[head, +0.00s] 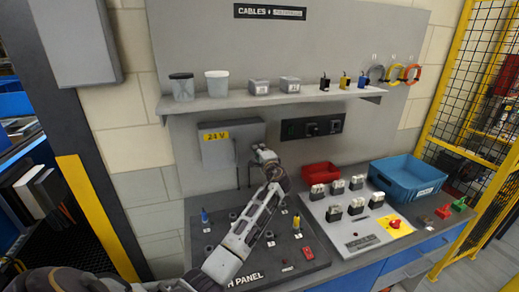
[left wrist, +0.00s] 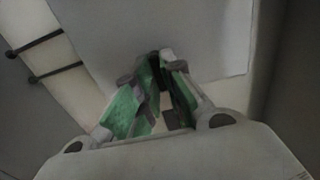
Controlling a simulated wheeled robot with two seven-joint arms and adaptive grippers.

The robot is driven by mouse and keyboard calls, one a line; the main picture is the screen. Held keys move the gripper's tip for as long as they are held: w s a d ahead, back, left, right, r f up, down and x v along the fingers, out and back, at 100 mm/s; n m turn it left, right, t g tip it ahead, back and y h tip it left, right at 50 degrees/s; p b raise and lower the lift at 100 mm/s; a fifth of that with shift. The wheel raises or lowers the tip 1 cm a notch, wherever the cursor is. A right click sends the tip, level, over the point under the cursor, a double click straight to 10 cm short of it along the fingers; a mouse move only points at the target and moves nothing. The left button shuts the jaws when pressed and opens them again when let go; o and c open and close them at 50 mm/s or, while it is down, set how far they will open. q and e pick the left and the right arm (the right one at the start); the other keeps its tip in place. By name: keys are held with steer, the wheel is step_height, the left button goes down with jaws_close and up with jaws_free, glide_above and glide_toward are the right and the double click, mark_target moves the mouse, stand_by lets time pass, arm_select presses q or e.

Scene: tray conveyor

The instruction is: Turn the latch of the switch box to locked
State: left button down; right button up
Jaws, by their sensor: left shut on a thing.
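The switch box (head: 217,150) is a grey box with a yellow 24 V label, fixed to the grey wall panel under the shelf. My left gripper (head: 262,155) is at the right edge of the box. In the left wrist view my left gripper (left wrist: 160,62) has its green-padded fingers drawn together on a small dark part, which looks like the latch (left wrist: 154,57). The fingers hide most of the latch, so its angle cannot be told. A grey face, likely the box (left wrist: 205,35), fills the area behind the fingertips. My right gripper is not in view.
A dark switch strip (head: 312,126) is right of the gripper. The shelf (head: 235,99) with cups and small boxes runs above. Below are a dark plug panel (head: 222,233), a red bin (head: 320,173) and a blue crate (head: 408,180).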

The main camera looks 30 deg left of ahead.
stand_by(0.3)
arm_select(q)
steer(key=c, duration=1.5)
jaws_free()
steer(key=shift+w+d, duration=0.1)
steer(key=shift+v, duration=6)
